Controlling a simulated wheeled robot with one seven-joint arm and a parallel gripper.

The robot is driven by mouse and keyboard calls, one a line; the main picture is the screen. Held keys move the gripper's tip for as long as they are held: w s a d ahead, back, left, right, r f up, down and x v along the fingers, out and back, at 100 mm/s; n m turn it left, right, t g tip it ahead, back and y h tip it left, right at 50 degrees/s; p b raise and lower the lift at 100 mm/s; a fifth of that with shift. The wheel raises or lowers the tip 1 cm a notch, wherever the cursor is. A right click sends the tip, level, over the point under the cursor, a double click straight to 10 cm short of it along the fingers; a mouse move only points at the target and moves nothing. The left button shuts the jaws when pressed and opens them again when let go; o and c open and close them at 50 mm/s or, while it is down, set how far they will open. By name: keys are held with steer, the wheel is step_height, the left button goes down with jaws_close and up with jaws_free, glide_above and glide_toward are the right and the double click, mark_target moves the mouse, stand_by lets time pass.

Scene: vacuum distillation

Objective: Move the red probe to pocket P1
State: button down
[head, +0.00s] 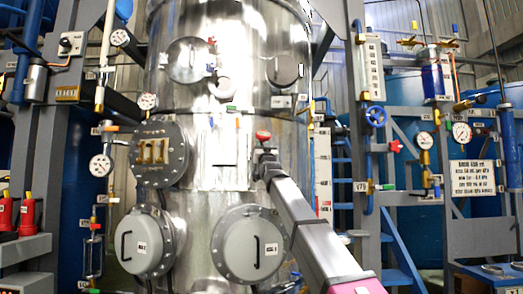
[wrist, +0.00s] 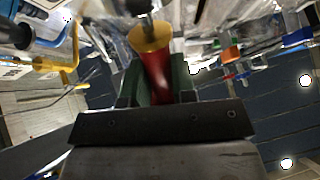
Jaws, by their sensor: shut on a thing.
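My gripper (head: 264,152) is raised in front of the tall steel column, right of its middle, in the head view. In the wrist view my gripper (wrist: 158,92) has its dark fingers closed on both sides of the red probe (wrist: 155,72). The probe has a gold collar with a grey stem beyond it. In the head view only a small red end of the red probe (head: 263,135) shows above the fingers. I cannot make out a pocket marked P1; small coloured tabs and labels show on the column.
The steel column (head: 225,180) has round hatches, including a lower right one (head: 249,244) close to my arm. A sight-glass flange (head: 158,152) is on its left. Gauges, valves and pipes crowd both sides. Two red objects (head: 27,214) stand on a grey ledge at far left.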

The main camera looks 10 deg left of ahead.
mark_target(263, 139)
steer(key=shift+s+d+r, duration=0.25)
steer(key=shift+s+r, duration=0.2)
steer(key=shift+r, duration=0.2)
steer(key=shift+s+d+r, duration=0.25)
steer(key=shift+s+r, duration=0.2)
steer(key=shift+r, duration=0.15)
steer(key=shift+s+r, duration=0.1)
steer(key=shift+s+d+r, duration=0.25)
steer(key=shift+s+r, duration=0.2)
steer(key=shift+r, duration=0.15)
steer(key=shift+s+d+r, duration=0.25)
steer(key=shift+s+r, duration=0.15)
steer(key=shift+r, duration=0.25)
steer(key=shift+s+d+r, duration=0.25)
steer(key=shift+s+r, duration=0.2)
steer(key=shift+r, duration=0.15)
steer(key=shift+s+d+f, duration=0.1)
steer(key=shift+s, duration=0.1)
steer(key=s+d+f, duration=0.1)
steer(key=s+d, duration=0.2)
steer(key=s, duration=0.2)
steer(key=shift+s+f, duration=0.2)
stand_by(1.1)
steer(key=shift+w, duration=0.1)
